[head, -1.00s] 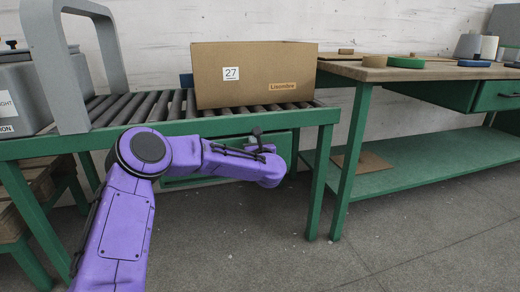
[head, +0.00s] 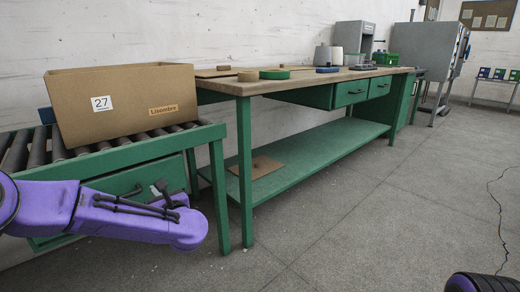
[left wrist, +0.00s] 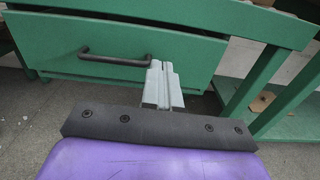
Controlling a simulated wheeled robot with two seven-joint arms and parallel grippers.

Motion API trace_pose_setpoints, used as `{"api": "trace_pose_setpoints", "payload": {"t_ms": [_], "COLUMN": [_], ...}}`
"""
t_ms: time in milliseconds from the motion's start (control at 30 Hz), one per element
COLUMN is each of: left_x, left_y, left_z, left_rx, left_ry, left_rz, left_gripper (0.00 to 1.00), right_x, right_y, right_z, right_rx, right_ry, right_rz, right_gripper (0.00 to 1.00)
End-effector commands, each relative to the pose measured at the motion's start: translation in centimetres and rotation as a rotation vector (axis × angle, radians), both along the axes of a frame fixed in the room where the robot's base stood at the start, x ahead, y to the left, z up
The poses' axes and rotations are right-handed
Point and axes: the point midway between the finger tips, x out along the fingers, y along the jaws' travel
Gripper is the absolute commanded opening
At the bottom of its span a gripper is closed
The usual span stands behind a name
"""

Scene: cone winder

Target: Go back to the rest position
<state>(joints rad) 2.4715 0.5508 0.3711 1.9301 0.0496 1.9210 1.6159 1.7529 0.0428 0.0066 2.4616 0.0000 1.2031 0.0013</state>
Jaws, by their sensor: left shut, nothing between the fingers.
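My left arm (head: 120,215) comes in from the left in the head view, in front of the green roller table. In the left wrist view, my left gripper (left wrist: 163,84) shows its two pale grey fingers pressed together, with nothing between them. The fingers point toward a green drawer front with a dark bar handle (left wrist: 115,57), just right of the handle in the picture. I cannot tell how far they are from the drawer. My right gripper is not in view; a dark and purple part of me shows at the bottom right of the head view.
A cardboard box (head: 125,104) marked 27 stands on the roller conveyor (head: 20,152) at left. A green workbench (head: 245,88) with tape rolls and a lower shelf runs to the right. Grey machines (head: 437,60) stand at the back.

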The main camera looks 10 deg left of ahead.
Motion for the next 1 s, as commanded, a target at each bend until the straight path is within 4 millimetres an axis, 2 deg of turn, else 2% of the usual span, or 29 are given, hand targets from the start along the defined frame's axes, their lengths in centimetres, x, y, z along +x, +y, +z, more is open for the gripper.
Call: {"api": "trace_pose_setpoints", "payload": {"t_ms": [67,167,233,300,333,400,467,500,533,633,700,767,800,1000], "left_x": [0.3,0.9,0.6,-1.2,-2.2,-5.2,-8.5,-11.0,-12.9,-19.2,-23.3,-26.5,-28.6,-38.4], "left_y": [-0.2,-2.0,-4.5,-7.0,-7.9,-9.4,-10.3,-10.7,-11.0,-11.2,-11.1,-10.8,-10.6,-9.4], "left_z": [0.0,-1.5,-5.3,-11.6,-14.1,-19.6,-24.0,-26.6,-28.5,-33.2,-35.5,-36.9,-37.7,-40.9], "left_rx": [0.067,0.303,0.591,0.89,1.001,1.229,1.41,1.518,1.595,1.791,1.878,1.922,-1.925,-1.677], "left_ry": [0.089,0.389,0.709,1.028,1.136,1.352,1.508,1.593,1.651,1.787,1.849,1.889,-1.903,-1.725], "left_rz": [-0.02,-0.14,-0.293,-0.467,-0.536,-0.698,-0.846,-0.946,-1.022,-1.26,-1.408,-1.521,1.578,1.618], "left_gripper": [0.0,0.0,0.0,0.0,0.0,0.0,0.0,0.0,0.0,0.0,0.0,0.0,0.0,0.0], "right_x": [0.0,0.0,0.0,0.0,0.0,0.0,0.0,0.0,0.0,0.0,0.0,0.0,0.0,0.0], "right_y": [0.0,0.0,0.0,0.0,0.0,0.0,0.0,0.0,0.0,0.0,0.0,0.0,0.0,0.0], "right_z": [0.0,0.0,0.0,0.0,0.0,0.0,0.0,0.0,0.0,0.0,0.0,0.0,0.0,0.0], "right_rx": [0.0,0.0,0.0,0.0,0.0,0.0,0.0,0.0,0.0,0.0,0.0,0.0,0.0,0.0], "right_ry": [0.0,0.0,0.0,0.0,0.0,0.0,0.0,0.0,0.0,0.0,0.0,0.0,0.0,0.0], "right_rz": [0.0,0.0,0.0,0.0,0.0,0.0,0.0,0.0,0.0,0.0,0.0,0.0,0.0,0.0], "right_gripper": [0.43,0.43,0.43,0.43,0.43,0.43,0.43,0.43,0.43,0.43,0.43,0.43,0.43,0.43]}}
